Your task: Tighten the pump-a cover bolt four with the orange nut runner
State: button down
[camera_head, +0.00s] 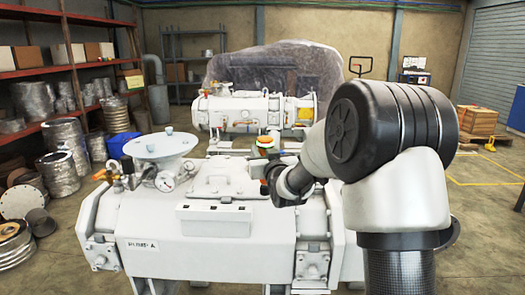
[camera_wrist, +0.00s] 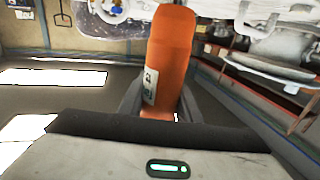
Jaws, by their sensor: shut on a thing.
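The orange nut runner (camera_wrist: 170,58) stands up from between the dark fingers of my gripper (camera_wrist: 158,108) in the wrist view; its body carries a white and green label. My gripper is shut on it. In the head view my gripper (camera_head: 272,182) is over the right part of the white pump (camera_head: 180,262), beside its raised top cover (camera_head: 222,182). Most of the tool is hidden there. The front plate's lettering is small and seems to end in A. I cannot make out cover bolt four or whether the tool touches any bolt.
A white dish-shaped part (camera_head: 160,146) and a gauge (camera_head: 165,181) stand on the pump's left. A white box (camera_head: 214,218) sits at the front of its top. A second white pump (camera_head: 245,112) stands behind. Shelves (camera_head: 70,72) line the left. My arm covers much of the right.

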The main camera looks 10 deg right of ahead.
notch_tip(320, 180, up, 5)
jog(key=shift+r+p, duration=0.1)
jog(key=shift+p, duration=0.9)
